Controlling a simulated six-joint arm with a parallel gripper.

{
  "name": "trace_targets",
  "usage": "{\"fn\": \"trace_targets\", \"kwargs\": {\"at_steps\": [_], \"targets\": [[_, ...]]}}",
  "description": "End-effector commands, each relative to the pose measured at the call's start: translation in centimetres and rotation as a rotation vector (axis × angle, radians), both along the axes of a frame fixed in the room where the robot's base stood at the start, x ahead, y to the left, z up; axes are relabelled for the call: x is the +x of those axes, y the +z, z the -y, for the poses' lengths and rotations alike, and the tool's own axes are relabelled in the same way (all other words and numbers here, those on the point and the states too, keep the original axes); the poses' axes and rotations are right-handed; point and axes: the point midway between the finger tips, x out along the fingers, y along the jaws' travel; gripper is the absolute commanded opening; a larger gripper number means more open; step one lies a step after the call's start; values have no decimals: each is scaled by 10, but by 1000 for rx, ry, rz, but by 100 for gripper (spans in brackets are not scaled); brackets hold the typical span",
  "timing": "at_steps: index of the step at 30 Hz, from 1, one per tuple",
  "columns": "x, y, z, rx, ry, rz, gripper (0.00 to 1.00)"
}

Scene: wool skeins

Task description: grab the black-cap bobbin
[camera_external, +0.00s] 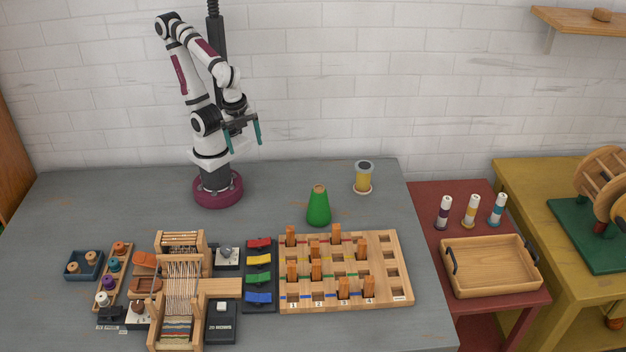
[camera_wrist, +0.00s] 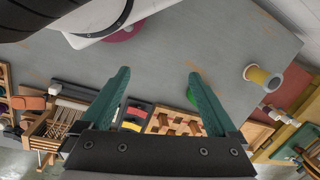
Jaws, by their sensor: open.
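My gripper (camera_external: 244,137) is open and empty, high above the back left of the grey table. Its two teal fingers stand wide apart in the wrist view (camera_wrist: 159,74). A yellow spool (camera_external: 363,181) with a dark grey top and pale base stands upright at the table's back right, well right of my gripper; it also shows in the wrist view (camera_wrist: 262,77). Three slim bobbins, purple-banded (camera_external: 444,213), yellow-banded (camera_external: 471,212) and teal-banded (camera_external: 497,211), stand on the red side table with pale tops. I cannot tell for certain which one is the black-cap bobbin.
A green cone (camera_external: 318,208) stands behind a wooden pegboard (camera_external: 401,283). A small loom (camera_external: 181,280), colored blocks and a spool rack (camera_external: 118,277) fill the front left. A wooden tray (camera_external: 490,267) sits on the red table. The grey table's back middle is clear.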

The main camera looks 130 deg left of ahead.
Motion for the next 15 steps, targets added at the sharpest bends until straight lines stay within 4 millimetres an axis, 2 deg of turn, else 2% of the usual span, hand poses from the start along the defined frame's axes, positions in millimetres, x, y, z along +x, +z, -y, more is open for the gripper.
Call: {"fn": "trace_targets", "kwargs": {"at_steps": [4,8,11,15], "targets": [[1,11,0,1,0,3,94],[2,49,0,0,0,8,94],[27,43,19,-99,39,75,94],[75,36,42,-242,116,224,94]]}}
